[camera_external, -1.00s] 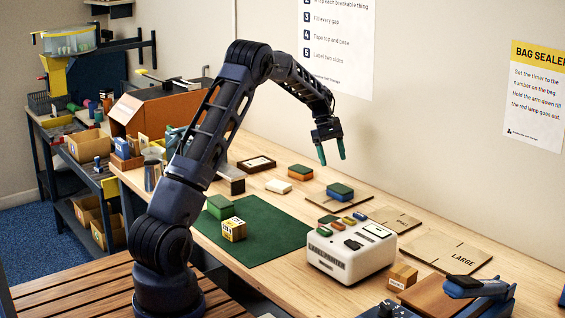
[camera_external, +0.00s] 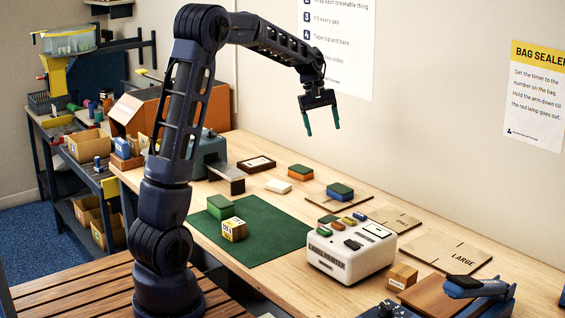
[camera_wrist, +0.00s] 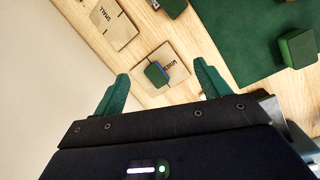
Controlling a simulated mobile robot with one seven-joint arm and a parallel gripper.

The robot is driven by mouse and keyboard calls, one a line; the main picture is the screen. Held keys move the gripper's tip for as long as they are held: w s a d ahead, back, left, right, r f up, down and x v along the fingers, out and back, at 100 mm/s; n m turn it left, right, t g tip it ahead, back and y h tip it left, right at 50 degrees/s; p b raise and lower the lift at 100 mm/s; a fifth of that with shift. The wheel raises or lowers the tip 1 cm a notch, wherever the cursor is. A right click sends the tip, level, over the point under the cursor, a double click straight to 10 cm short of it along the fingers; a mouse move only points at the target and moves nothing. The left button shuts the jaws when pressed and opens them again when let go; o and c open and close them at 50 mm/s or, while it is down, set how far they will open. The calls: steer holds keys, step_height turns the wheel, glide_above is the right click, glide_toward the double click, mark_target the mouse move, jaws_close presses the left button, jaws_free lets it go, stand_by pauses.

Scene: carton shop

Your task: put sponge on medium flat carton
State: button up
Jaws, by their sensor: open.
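A sponge-like block with a green top and blue lower layer (camera_external: 340,190) lies on the medium flat carton (camera_external: 317,199) near the wall. The wrist view shows this block (camera_wrist: 156,74) on the brown carton (camera_wrist: 177,58) marked MEDIUM. A similar block, green over orange (camera_external: 300,173), lies on bare wood to its left; I cannot tell which block the task means by sponge. My gripper (camera_external: 322,130) is open and empty, high above the table and clear of both blocks. Its spread fingers also show in the wrist view (camera_wrist: 162,78).
The small flat carton (camera_external: 394,220) and LARGE flat carton (camera_external: 445,252) lie to the right. A white label printer (camera_external: 350,256) stands in front. The air around my gripper is clear.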

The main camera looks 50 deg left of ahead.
steer(key=s+d+r+m+t+y, duration=0.1)
steer(key=s+d+r+m, duration=0.25)
steer(key=s, duration=0.65)
steer(key=s+d+r+m+y, duration=0.1)
steer(key=s+d+r+m, duration=0.3)
steer(key=s, duration=0.6)
steer(key=s+d+f+m+t, duration=0.1)
steer(key=s+d+f+m, duration=0.1)
steer(key=s, duration=0.8)
steer(key=s+d+f+m+t+y, duration=0.1)
steer(key=s+d+f+m, duration=0.1)
steer(key=s, duration=0.8)
steer(key=shift+s+d+f+m+t, duration=0.15)
steer(key=shift+s+f+m+t, duration=0.2)
steer(key=shift+f+m, duration=0.25)
